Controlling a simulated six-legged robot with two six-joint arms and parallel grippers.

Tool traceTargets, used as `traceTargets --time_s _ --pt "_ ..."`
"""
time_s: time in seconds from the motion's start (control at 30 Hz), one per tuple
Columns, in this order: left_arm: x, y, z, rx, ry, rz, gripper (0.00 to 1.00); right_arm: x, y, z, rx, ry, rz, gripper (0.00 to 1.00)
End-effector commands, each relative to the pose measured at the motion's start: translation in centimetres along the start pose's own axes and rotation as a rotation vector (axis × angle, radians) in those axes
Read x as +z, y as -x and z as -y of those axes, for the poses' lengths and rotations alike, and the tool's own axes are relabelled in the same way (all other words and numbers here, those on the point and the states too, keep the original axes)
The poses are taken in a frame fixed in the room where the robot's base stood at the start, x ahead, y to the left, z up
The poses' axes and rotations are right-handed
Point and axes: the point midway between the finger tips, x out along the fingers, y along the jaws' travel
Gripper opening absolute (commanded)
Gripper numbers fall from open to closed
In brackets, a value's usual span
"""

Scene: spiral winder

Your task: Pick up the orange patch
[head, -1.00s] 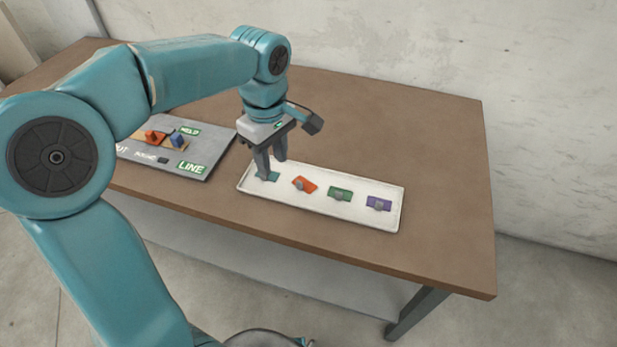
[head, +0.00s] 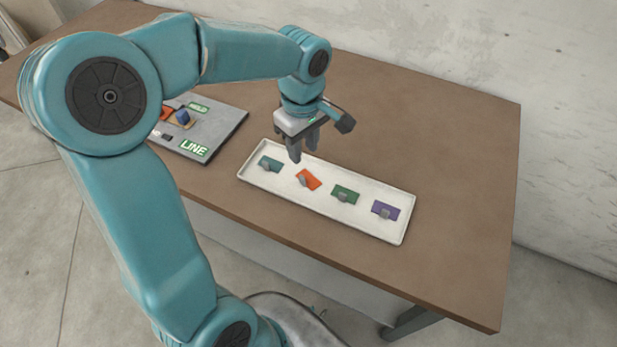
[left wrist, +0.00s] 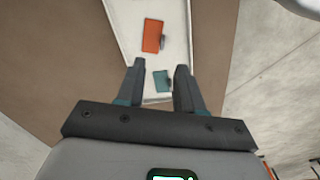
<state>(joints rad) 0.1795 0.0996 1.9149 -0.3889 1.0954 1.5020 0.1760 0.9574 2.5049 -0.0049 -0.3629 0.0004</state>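The orange patch (head: 309,181) is a small flat rectangle with a grey tab, lying askew in the white tray (head: 251,178), second from the left. In the left wrist view the orange patch (left wrist: 152,36) lies ahead of the fingertips, with its tab on the right. My left gripper (head: 303,154) is above the tray, close to the orange patch and apart from it. Its fingers are spread with nothing between them, as the left wrist view also shows (left wrist: 160,67). My right gripper is not in view.
The tray also holds a teal patch (head: 270,164), a green patch (head: 345,195) and a purple patch (head: 386,210). A grey board (head: 226,126) with lettering and small blocks stands left of the tray. The brown table (head: 450,180) is clear on the right.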

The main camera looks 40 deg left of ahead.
Motion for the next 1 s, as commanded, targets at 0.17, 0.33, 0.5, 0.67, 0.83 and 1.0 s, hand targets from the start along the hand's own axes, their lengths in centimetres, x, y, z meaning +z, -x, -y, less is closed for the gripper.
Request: traceTargets --time_s 0.17,0.33,0.5,0.67,0.83,1.0 --pt "0.1 -3.7 0.1 -0.003 0.000 0.000 0.36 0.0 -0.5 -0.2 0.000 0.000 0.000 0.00" --pt "0.1 -5.0 0.0 -0.001 0.000 0.000 0.36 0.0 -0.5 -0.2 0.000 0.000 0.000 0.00" --pt "0.0 -7.3 0.2 -0.005 0.000 0.001 0.36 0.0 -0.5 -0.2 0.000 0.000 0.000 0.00" --pt "0.0 -9.6 0.1 -0.002 -0.001 0.000 0.36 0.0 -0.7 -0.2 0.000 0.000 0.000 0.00" --pt "0.0 -10.1 0.0 0.001 0.000 0.000 0.36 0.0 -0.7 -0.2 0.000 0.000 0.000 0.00" --pt "0.0 -10.1 0.0 0.001 0.000 0.000 0.23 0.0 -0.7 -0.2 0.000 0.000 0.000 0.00"
